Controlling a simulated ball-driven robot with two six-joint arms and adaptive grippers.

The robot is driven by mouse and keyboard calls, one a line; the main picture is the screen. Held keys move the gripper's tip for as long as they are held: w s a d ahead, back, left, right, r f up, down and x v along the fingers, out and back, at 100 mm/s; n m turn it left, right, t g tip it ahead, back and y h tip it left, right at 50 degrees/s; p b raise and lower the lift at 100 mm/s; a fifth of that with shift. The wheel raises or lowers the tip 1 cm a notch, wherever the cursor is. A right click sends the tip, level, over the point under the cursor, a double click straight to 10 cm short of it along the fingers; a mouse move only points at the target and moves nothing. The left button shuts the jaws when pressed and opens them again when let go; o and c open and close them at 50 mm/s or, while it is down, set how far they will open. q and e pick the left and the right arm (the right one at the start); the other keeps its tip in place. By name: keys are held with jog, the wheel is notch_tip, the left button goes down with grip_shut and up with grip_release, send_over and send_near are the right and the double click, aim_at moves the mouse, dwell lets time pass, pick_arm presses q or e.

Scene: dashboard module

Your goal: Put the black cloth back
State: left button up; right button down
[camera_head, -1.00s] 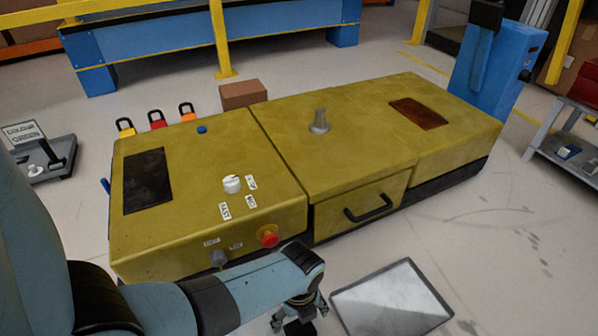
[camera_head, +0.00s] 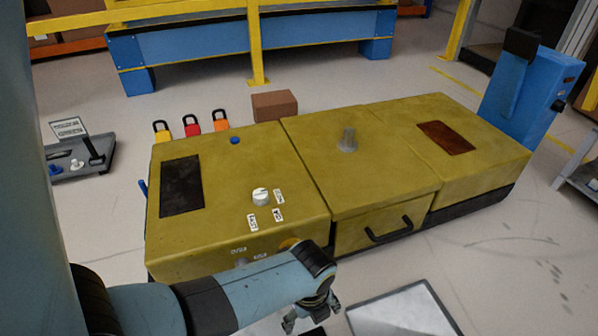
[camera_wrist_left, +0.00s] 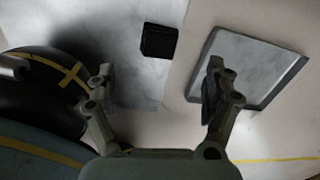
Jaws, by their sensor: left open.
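A small black square (camera_wrist_left: 159,40), which looks like the folded black cloth, lies on a pale grey sheet or plate (camera_wrist_left: 140,75) in the left wrist view. In the head view only a dark sliver (camera_head: 314,331) of it seems to show at the bottom edge. My left gripper (camera_head: 311,316) is at the front of the yellow console, pointing down. In the left wrist view its two fingers (camera_wrist_left: 160,70) are spread with nothing between them, and the cloth lies beyond the fingertips. My right gripper is not in view.
A grey-rimmed flat tray (camera_head: 355,326) lies on the floor to the right of the gripper. The yellow console (camera_head: 300,165) has a drawer with a black handle (camera_head: 389,232). Three padlocks (camera_head: 191,126) and a brown box (camera_head: 274,105) are behind it.

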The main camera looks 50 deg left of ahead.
pick_arm(q)
jog(key=s+a+r+n+t, duration=0.2)
jog(key=s+r+n+t, duration=0.1)
jog(key=r+n, duration=0.6)
jog(key=s+a+r+n+t, duration=0.2)
jog(key=s+r+n+t, duration=0.1)
jog(key=r+n, duration=0.7)
notch_tip(320, 180, up, 4)
jog(key=shift+f+n+t, duration=0.2)
jog(key=shift+n+t, duration=0.1)
jog(key=shift+t, duration=0.5)
jog(key=shift+s, duration=0.1)
